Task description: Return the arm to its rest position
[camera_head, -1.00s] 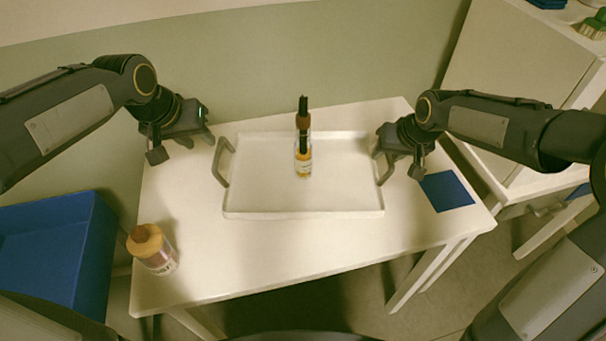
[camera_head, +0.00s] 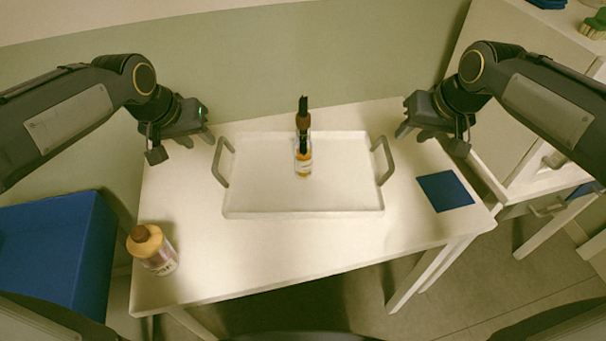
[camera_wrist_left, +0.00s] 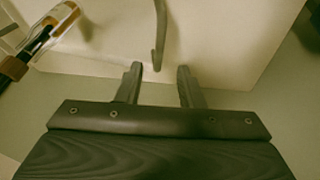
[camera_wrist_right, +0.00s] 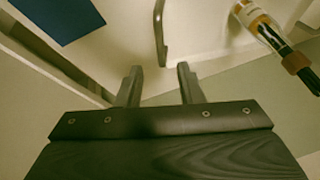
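My left gripper (camera_head: 182,146) is open and empty above the back left of the table; its spread fingers show in the left wrist view (camera_wrist_left: 158,88). My right gripper (camera_head: 431,140) is open and empty above the back right, clear of the tray; its parted fingers show in the right wrist view (camera_wrist_right: 160,86). A white tray (camera_head: 260,190) with two grey handles lies on the table between them. An amber bottle with a dark top (camera_head: 304,162) stands upright on it, touched by neither gripper.
A bottle with a wooden cap (camera_head: 155,252) stands at the table's front left. A blue box (camera_head: 55,250) is beyond the left edge. A flat blue square (camera_head: 445,191) lies at the right of the table. A white cabinet (camera_head: 530,120) stands to the right. The table's front middle is clear.

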